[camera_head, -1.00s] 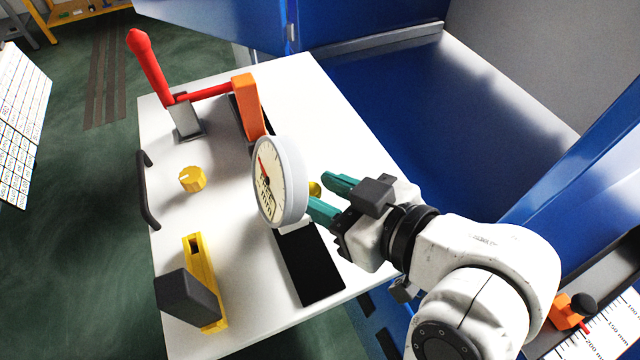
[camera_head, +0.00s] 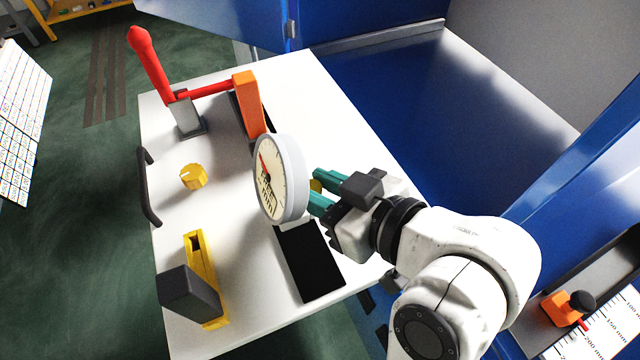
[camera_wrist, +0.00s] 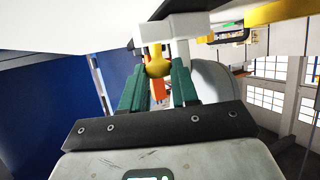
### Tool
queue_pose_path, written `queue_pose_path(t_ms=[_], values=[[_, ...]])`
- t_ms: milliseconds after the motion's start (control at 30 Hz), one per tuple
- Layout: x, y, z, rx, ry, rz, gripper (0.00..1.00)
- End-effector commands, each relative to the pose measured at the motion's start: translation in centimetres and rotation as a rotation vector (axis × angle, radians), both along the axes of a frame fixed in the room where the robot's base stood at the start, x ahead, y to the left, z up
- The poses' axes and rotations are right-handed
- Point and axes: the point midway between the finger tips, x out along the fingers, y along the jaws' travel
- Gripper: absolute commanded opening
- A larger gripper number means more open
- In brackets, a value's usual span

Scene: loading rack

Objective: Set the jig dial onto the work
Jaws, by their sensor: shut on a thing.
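The round jig dial (camera_head: 280,180), with a cream face, red needle and pale grey rim, stands upright over the white table, its face to the left. My gripper (camera_head: 320,190), with green fingers, is behind the dial at its right side. It is shut on the dial's yellow knob (camera_head: 316,186). In the wrist view the yellow knob (camera_wrist: 157,67) sits between the green fingers, and the dial's grey body (camera_wrist: 212,85) is to the right. The fingers partly hide the knob in the head view. I cannot tell which part is the work.
A red lever clamp (camera_head: 150,66) and orange block (camera_head: 248,105) stand at the back. A yellow dial knob (camera_head: 193,176), black handle (camera_head: 148,188) and yellow bracket (camera_head: 203,275) with a dark block lie left. A black pad (camera_head: 310,262) lies below the dial.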

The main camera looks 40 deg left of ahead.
Motion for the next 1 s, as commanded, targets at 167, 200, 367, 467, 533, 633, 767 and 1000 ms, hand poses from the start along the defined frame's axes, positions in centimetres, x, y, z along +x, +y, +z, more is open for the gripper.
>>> queue_pose_path(t_ms=[167, 200, 367, 467, 533, 633, 767, 1000], values=[[0.0, 0.0, 0.0, 0.000, 0.000, 0.000, 0.00], [0.1, 0.2, 0.0, 0.000, 0.000, 0.000, 0.00], [1.0, 2.4, 0.1, 0.000, -0.001, 0.001, 0.00], [1.7, 4.1, 0.1, 0.000, 0.000, 0.001, 0.00], [2.0, 4.9, 0.0, 0.000, 0.000, 0.001, 0.00], [2.3, 5.4, 0.1, 0.001, 0.000, 0.000, 0.00], [2.3, 5.4, 0.1, 0.001, 0.000, -0.001, 0.00], [2.3, 5.4, 0.1, 0.001, 0.000, -0.001, 0.37]])
